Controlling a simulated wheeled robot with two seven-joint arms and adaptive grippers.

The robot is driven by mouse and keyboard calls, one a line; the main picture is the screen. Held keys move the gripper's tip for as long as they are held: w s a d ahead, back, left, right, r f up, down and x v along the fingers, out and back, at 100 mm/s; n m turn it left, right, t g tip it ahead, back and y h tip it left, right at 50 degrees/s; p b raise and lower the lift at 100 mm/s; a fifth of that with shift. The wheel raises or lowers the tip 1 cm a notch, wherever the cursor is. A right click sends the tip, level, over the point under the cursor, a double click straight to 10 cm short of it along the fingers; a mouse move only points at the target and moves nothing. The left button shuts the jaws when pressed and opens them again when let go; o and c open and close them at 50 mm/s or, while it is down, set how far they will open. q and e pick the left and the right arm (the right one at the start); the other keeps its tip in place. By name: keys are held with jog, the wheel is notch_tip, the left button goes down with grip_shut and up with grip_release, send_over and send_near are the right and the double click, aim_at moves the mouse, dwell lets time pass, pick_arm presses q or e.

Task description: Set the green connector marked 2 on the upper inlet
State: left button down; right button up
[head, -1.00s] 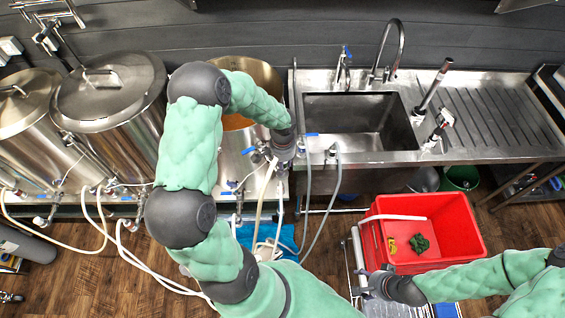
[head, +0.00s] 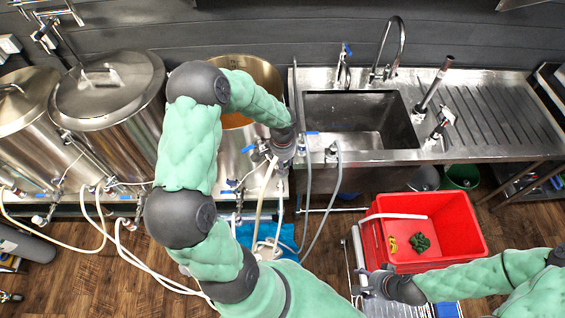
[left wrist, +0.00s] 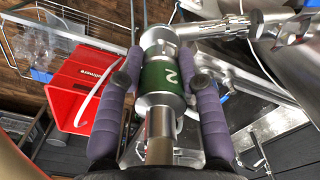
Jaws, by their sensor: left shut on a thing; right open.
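The green connector marked 2 (left wrist: 161,78) is a metal fitting with a green band and a white 2, seen in the left wrist view. My left gripper (left wrist: 165,88) is shut on it, a purple-padded finger on each side. Its far end meets or lines up with a horizontal metal pipe fitting (left wrist: 222,29); I cannot tell whether they are joined. In the head view my left gripper (head: 283,150) is beside the open kettle (head: 232,165), and the connector is hidden there. My right gripper (head: 374,282) is open and empty by the red crate.
The red crate (head: 464,226) holds a green and a yellow item. A steel sink (head: 400,150) stands right of the kettle. Several lidded kettles (head: 120,100) stand at left. Pale hoses (head: 130,253) hang to the floor; grey hoses (head: 337,195) hang near my left gripper.

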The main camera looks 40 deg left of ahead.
pick_arm(q)
jog(key=shift+f+b, duration=1.15)
jog(key=shift+f, duration=0.15)
dwell(0.4)
jog(key=c, duration=0.7)
grip_release()
jog(key=shift+c, duration=0.2)
notch_tip(320, 180, up, 12)
